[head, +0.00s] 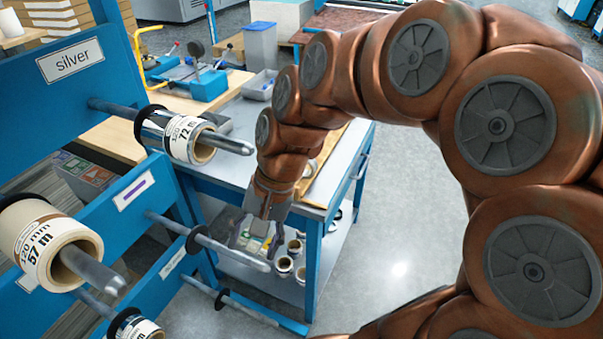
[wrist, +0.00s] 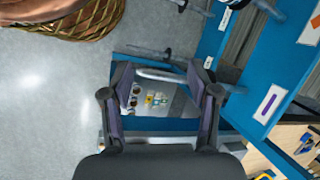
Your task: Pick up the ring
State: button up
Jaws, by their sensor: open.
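My gripper (head: 255,240) is open and points down beside the blue rack, near the outer end of an empty metal spindle (head: 228,251). In the wrist view its two fingers (wrist: 163,80) are spread with nothing held between them, and a spindle (wrist: 165,76) crosses the view near their tips. A black ring (head: 197,240) sits around that empty spindle, left of my gripper and apart from it. Another black ring (head: 222,299) is around a lower spindle. A pale ring-like piece (head: 309,169) lies on the workbench, partly hidden by my arm. I cannot tell which ring is meant.
The rack (head: 80,62) holds a silver roll (head: 190,139) on an upper spindle and a cream roll (head: 50,245) at left. Spindles jut out toward my gripper. The workbench (head: 235,170) stands behind, with small rolls (head: 285,266) on its lower shelf. Floor at right is clear.

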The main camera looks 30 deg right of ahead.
jog(key=w+d+f+m+t+y+b, duration=0.25)
jog(key=w+d+m, duration=0.35)
jog(key=w, duration=0.4)
jog(key=w+d+m+t+b, duration=0.1)
jog(key=w+d+m, duration=0.1)
jog(key=d+m, duration=0.1)
jog(key=w+d+m+t+b, duration=0.1)
jog(key=w+d+m+t, duration=0.1)
jog(key=d, duration=0.4)
jog(key=w+d+m+t+y+b, duration=0.1)
jog(key=w+d+m+t, duration=0.1)
jog(key=w+d+m, duration=0.2)
jog(key=shift+d+f+m, duration=0.4)
jog(key=shift+d+m, duration=0.1)
jog(key=shift+m, duration=0.2)
jog(key=d+f+m+t+h+b, duration=0.1)
jog(key=d+f+m+t+h, duration=0.15)
jog(key=d+m, duration=0.6)
jog(key=shift+w+a+f+n+y, duration=0.2)
jog(key=shift+w+f+n, duration=0.3)
jog(key=shift+w, duration=0.55)
jog(key=shift+w+a+f+n+y, duration=0.15)
jog(key=shift+w+f+n, duration=0.4)
jog(key=shift+w, duration=0.55)
jog(key=shift+w+a+f+n+y, duration=0.1)
jog(key=shift+w+a+f+n, duration=0.2)
jog(key=shift+w+f, duration=0.55)
jog(key=shift+w+r, duration=0.2)
grip_shut()
